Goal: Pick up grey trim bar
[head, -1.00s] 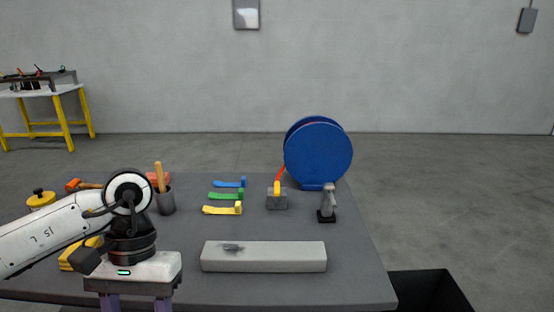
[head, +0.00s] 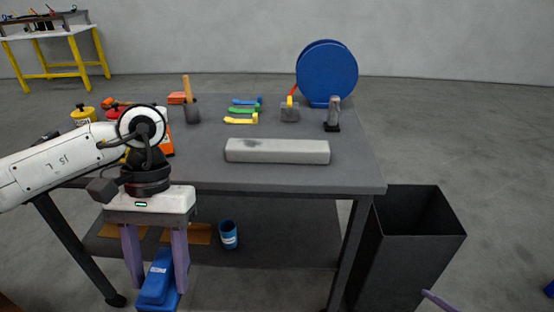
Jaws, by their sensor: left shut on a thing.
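The grey trim bar (head: 285,152) is a long pale grey block with a dark smudge near its left end. It lies on the front part of the dark table, left to right. My left gripper (head: 155,270) points down in front of the table's left side, below the tabletop and well apart from the bar. Its purple fingers are spread around a blue block-like thing (head: 158,282), which it grips. Of my right gripper, only a purple fingertip (head: 437,301) shows at the bottom right; the rest is out of frame.
The table (head: 300,181) holds yellow, green and blue clips, a blue reel (head: 327,75), a tool cup (head: 192,110) and a small clamp-like tool (head: 333,115) behind the bar. A blue can (head: 228,235) stands on the lower shelf. A black bin (head: 425,212) stands at right.

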